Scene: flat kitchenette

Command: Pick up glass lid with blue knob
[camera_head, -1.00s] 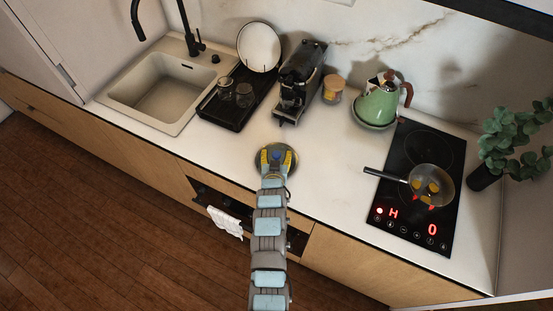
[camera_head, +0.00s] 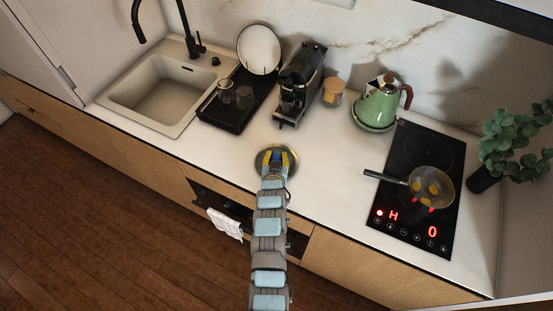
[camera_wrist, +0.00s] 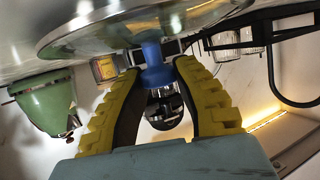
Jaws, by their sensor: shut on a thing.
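The glass lid (camera_head: 262,168) is at the counter's front edge, below the coffee machine in the head view. In the wrist view its round glass disc with a metal rim (camera_wrist: 75,38) fills the top of the picture. Its blue knob (camera_wrist: 155,66) sits between the yellow fingers of my gripper (camera_wrist: 155,72). My gripper (camera_head: 277,160) is shut on the knob. The head view does not clearly show how far the lid is from the counter.
A pan (camera_head: 432,187) with yellow pieces is on the black cooktop (camera_head: 405,215) at right. A green kettle (camera_head: 378,106), jar (camera_head: 333,90), coffee machine (camera_head: 300,85) and dish rack (camera_head: 238,118) stand behind. Counter between lid and cooktop is clear.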

